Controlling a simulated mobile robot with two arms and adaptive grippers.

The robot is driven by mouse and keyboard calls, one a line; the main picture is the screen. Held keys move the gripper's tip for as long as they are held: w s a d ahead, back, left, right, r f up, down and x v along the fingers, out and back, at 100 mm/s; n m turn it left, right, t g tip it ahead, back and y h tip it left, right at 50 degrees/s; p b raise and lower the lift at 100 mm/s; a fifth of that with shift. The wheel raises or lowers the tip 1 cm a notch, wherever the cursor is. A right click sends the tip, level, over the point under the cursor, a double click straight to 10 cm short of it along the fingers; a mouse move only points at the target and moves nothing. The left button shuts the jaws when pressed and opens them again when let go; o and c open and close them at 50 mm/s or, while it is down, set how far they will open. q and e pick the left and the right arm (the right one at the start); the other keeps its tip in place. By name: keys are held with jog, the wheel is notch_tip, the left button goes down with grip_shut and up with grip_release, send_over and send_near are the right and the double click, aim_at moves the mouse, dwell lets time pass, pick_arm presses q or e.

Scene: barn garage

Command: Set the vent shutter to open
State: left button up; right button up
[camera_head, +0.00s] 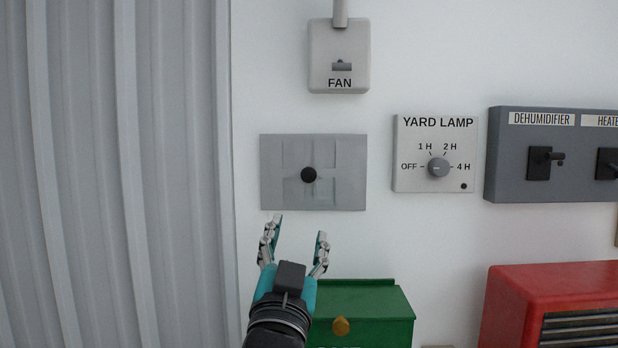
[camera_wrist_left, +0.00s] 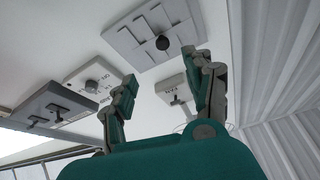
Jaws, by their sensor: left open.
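The vent shutter (camera_head: 277,190) is a grey rectangular plate on the white wall with a round black knob (camera_head: 308,175) at its middle. It carries no readable label, and I cannot tell whether its slats are open or closed. My left gripper (camera_head: 297,228) is open and empty just below the plate, its fingers pointing up toward it. In the left wrist view the plate (camera_wrist_left: 130,38) and its knob (camera_wrist_left: 162,43) show beyond the spread fingers (camera_wrist_left: 168,72), apart from them. My right gripper is in neither view.
A FAN switch box (camera_head: 325,55) is above the plate. A YARD LAMP dial (camera_head: 438,168) and a dark panel marked DEHUMIDIFIER (camera_head: 515,180) are to the right. Below are a green box (camera_head: 375,305) and a red unit (camera_head: 510,300). Corrugated metal (camera_head: 110,170) lines the left.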

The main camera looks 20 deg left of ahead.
aim_at(309, 176)
pick_arm(q)
jog(key=p+x, duration=0.2)
jog(key=x, duration=0.3)
jog(key=p+x, duration=0.2)
jog(key=x, duration=0.4)
jog(key=p+x, duration=0.3)
jog(key=x, duration=0.3)
jog(key=shift+a+r, duration=0.1)
jog(key=shift+r, duration=0.4)
jog(key=shift+c, duration=0.3)
grip_shut()
